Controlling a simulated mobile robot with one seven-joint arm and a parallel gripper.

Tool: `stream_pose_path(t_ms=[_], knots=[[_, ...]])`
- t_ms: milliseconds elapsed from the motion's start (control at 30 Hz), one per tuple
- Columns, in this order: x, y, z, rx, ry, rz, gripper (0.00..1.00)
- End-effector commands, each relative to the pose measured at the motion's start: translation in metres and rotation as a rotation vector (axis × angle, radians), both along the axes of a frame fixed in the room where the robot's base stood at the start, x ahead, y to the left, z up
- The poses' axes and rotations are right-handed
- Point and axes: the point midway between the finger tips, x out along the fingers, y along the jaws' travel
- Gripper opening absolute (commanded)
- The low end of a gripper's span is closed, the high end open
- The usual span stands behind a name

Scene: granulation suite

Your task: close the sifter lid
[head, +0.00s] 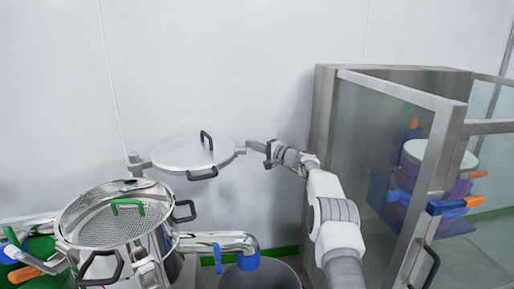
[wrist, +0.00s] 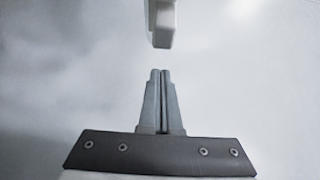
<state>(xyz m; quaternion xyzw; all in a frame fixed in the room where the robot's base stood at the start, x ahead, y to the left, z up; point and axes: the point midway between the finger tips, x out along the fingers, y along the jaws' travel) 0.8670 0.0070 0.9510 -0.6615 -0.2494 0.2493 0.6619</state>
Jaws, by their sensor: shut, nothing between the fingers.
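The sifter (head: 75,215) stands at the lower left in the head view, its round top open over a mesh screen (head: 118,222) with a green handle. The round metal lid (head: 180,153) is swung out to the right of the sifter, roughly level, with black handles above and below and a small lug (head: 241,151) on its right edge. My gripper (head: 252,146) is shut and empty beside that lug; I cannot tell whether they touch. In the wrist view my closed fingertips (wrist: 161,72) point at a pale lug-like part (wrist: 162,25), with a small gap in the picture.
A glass-walled metal cabinet (head: 445,130) with a purple drum (head: 435,185) inside stands to the right of my arm. A grey bin (head: 262,275) and a metal pipe (head: 215,242) with a blue collar lie below the lid. The white wall behind is bare.

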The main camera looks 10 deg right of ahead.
Motion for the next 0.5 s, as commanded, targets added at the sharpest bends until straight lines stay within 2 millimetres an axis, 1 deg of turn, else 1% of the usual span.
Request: stream_pose_path(t_ms=[267,500], knots=[[-0.01,0.002,0.0,0.001,0.001,0.001,0.0],[-0.024,0.004,-0.001,0.0,0.001,0.0,0.0]])
